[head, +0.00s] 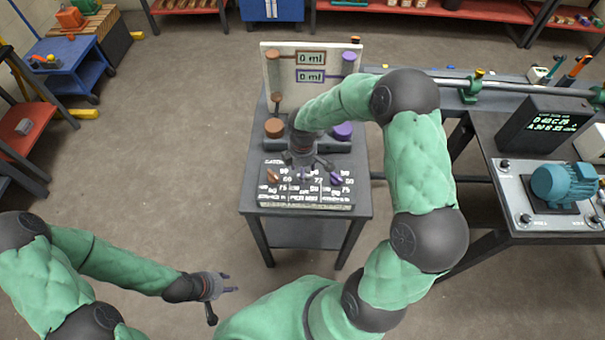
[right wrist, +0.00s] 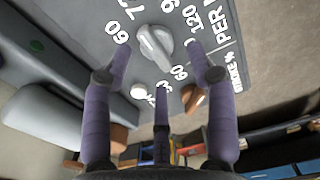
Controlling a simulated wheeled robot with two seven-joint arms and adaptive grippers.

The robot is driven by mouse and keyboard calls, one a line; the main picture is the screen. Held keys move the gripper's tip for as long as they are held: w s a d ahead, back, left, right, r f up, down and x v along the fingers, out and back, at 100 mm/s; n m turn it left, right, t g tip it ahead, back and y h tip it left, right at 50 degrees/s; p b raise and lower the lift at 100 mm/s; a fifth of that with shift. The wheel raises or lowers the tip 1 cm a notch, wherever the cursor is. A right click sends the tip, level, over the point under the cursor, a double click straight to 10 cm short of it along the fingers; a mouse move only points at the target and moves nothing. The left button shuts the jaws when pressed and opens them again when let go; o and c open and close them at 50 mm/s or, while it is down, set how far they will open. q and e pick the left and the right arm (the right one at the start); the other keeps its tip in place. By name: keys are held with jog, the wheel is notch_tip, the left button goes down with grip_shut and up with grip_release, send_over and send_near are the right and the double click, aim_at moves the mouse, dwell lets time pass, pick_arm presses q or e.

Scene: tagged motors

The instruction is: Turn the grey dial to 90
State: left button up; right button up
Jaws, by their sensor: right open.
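The grey dial (right wrist: 154,46) is a knob with a raised bar on a panel with white printed numbers. In the right wrist view it lies ahead between my finger tips, with 60, 72 and 120 readable around it. Which number its pointer marks I cannot tell. My right gripper (right wrist: 160,62) has its purple fingers spread on either side of the dial, with a gap and no visible contact. In the head view my right gripper (head: 305,166) hangs over the panel (head: 305,204) and partly hides its middle. My left gripper (head: 228,284) is open and empty, away from the panel.
An orange dial (head: 272,176) and a purple dial (head: 337,179) sit on the same panel. Behind stands a white board (head: 287,92) with two "0 ml" displays. A bench with a blue motor (head: 563,185) is at right.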

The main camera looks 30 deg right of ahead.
jog(key=shift+f, duration=1.3)
jog(key=shift+c, duration=0.3)
jog(key=c, duration=1)
jog(key=shift+s+f, duration=0.1)
